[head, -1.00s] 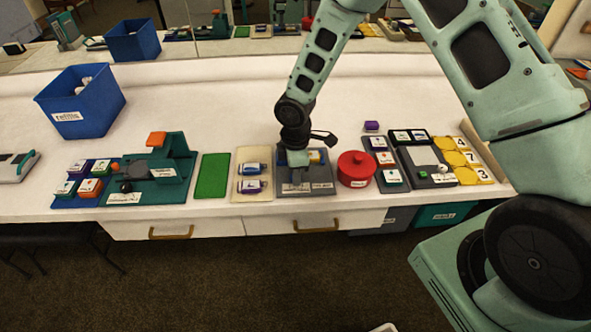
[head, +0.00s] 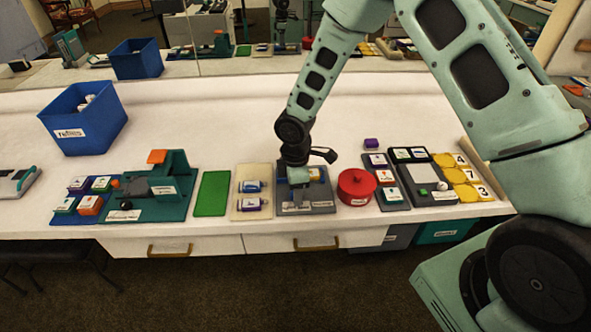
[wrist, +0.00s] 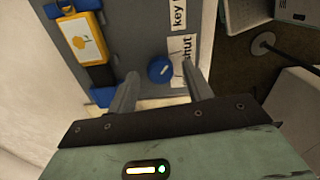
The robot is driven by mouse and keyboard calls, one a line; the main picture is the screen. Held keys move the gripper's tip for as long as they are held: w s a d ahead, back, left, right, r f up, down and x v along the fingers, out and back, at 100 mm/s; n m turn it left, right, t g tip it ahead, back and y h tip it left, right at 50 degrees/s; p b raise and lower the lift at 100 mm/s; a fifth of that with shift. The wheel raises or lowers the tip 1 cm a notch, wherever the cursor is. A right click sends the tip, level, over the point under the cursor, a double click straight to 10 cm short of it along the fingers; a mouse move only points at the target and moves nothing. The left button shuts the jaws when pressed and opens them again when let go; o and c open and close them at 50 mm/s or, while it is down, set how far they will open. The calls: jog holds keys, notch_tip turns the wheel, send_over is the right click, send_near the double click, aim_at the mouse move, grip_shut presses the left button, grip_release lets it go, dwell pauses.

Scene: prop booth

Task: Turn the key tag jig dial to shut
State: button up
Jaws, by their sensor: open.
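The key tag jig is a grey board (head: 320,200) at the middle of the table, partly hidden by my arm in the head view. In the wrist view its blue round dial (wrist: 160,68) has a short pale mark beside the white label reading "shut" (wrist: 184,56). My gripper (wrist: 160,72) is open, its two fingertips on either side of the dial in that view. I cannot tell whether they touch it. A yellow tag with a flower (wrist: 82,37) lies on the board, left of the dial.
A red lidded pot (head: 357,186) stands close right of the jig. A cream tray (head: 251,208) with small bottles lies close left, then a green mat (head: 213,192). A blue bin (head: 84,120) stands far left. The table behind the jig is clear.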

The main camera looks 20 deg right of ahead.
notch_tip(320, 180, up, 17)
dwell(0.4)
